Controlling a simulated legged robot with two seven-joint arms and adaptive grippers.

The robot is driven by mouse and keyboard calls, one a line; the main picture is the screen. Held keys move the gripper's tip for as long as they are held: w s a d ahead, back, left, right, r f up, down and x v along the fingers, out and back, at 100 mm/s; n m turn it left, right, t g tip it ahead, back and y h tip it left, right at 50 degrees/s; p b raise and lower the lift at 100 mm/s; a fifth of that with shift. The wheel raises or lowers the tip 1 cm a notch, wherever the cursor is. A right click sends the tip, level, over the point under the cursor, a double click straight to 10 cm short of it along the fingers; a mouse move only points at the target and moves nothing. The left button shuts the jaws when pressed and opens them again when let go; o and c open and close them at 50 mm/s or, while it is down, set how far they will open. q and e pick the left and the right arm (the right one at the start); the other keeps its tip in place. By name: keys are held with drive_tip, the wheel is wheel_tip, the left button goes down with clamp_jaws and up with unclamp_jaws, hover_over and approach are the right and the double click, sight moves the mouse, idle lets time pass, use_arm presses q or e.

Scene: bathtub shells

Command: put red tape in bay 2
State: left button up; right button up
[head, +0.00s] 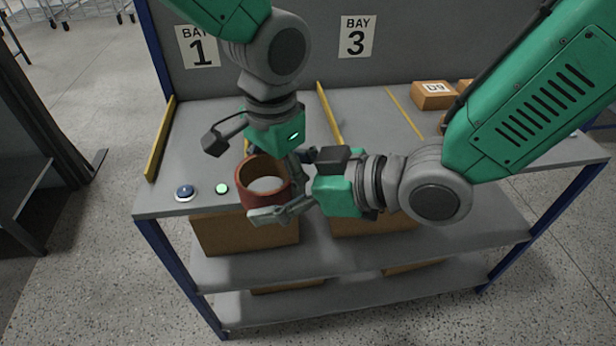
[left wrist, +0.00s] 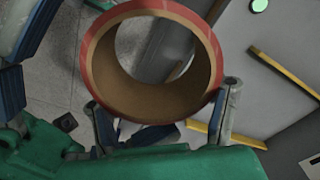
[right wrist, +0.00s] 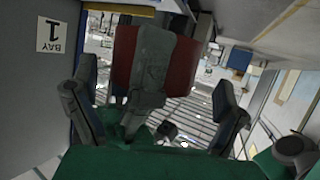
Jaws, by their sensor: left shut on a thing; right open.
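The red tape (head: 266,186) is a thick roll with a brown inner core, held above the front edge of the bench. My left gripper (head: 288,172) is shut on its wall; the roll fills the middle of the left wrist view (left wrist: 150,92). My right gripper (head: 276,208) is open at the roll's front right side. In the right wrist view its fingers stand apart on either side of the red tape (right wrist: 181,68), with a grey finger of my left gripper in front of the roll. The bay 2 sign is hidden behind my left arm.
The bay 1 sign (head: 201,46) and bay 3 sign (head: 356,37) are on the back panel. Yellow dividers (head: 328,110) separate the bays. A brown box (head: 434,95) stands at right.

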drive_tip(key=shift+w+a+f, duration=0.2)
drive_tip(key=shift+a+f, duration=0.05)
drive_tip(key=shift+a, duration=0.1)
use_arm(q)
drive_tip(key=shift+d, duration=0.8)
use_arm(e)
drive_tip(key=shift+w+a+f, duration=0.15)
drive_tip(key=shift+w+f, duration=0.1)
use_arm(q)
drive_tip(key=shift+a, duration=0.35)
use_arm(e)
drive_tip(key=shift+a, duration=0.35)
use_arm(q)
drive_tip(key=shift+a, duration=0.35)
drive_tip(key=shift+c, duration=0.4)
use_arm(e)
drive_tip(key=shift+a, duration=0.3)
drive_tip(key=c, duration=1.2)
use_arm(q)
drive_tip(key=o, duration=1.3)
drive_tip(key=shift+d, duration=0.15)
use_arm(e)
drive_tip(key=shift+d, duration=0.1)
drive_tip(key=shift+c, duration=0.6)
use_arm(q)
drive_tip(key=shift+d, duration=0.45)
use_arm(e)
drive_tip(key=shift+d, duration=0.45)
use_arm(q)
drive_tip(key=shift+r, duration=0.1)
